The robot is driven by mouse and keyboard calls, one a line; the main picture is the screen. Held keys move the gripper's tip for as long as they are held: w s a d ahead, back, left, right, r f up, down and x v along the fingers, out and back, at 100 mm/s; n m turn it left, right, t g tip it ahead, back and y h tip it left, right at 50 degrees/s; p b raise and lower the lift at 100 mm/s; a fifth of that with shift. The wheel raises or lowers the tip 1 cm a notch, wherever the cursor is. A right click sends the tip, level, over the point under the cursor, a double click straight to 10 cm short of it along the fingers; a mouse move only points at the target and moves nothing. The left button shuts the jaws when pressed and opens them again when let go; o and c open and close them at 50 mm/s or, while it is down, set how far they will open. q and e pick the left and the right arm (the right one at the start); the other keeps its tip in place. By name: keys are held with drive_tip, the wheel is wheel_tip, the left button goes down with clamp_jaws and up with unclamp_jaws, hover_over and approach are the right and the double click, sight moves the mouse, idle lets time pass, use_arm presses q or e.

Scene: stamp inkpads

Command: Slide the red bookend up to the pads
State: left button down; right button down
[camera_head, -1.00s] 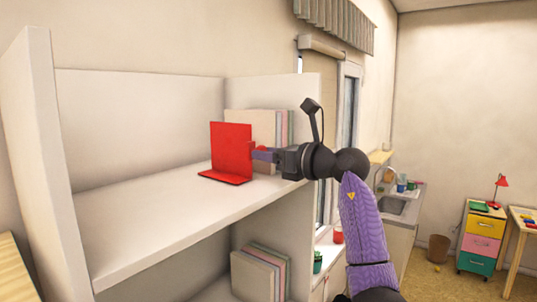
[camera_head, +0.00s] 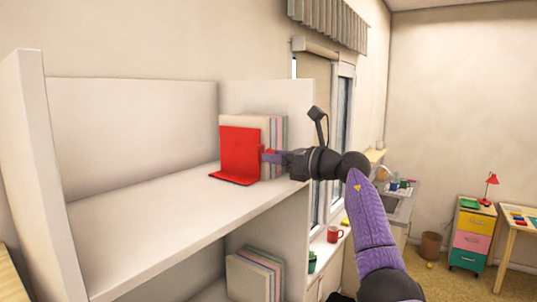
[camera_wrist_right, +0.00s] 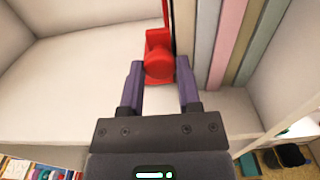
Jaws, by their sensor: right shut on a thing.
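The red bookend (camera_head: 240,148) stands upright on the upper white shelf, its flat foot on the board. It partly hides the row of pastel pads (camera_head: 281,135), which stand upright by the shelf's right wall. In the right wrist view the pads (camera_wrist_right: 228,40) are just right of the bookend's red plate (camera_wrist_right: 182,22); I cannot tell whether they touch. My right gripper (camera_head: 268,156) is shut on the bookend's round red knob (camera_wrist_right: 159,64), with one purple finger on each side. My left gripper is not in view.
The upper shelf (camera_head: 130,215) is bare left of the bookend. More pads (camera_head: 250,278) stand on the lower shelf. A red mug (camera_head: 333,234) sits on the window sill at right. A drawer cabinet (camera_head: 472,236) is far off.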

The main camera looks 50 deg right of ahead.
drive_tip(key=shift+c, duration=1.5)
unclamp_jaws()
drive_tip(key=shift+f, duration=0.1)
drive_tip(key=s+b, duration=0.8)
drive_tip(key=s, duration=0.2)
drive_tip(key=shift+d, duration=0.4)
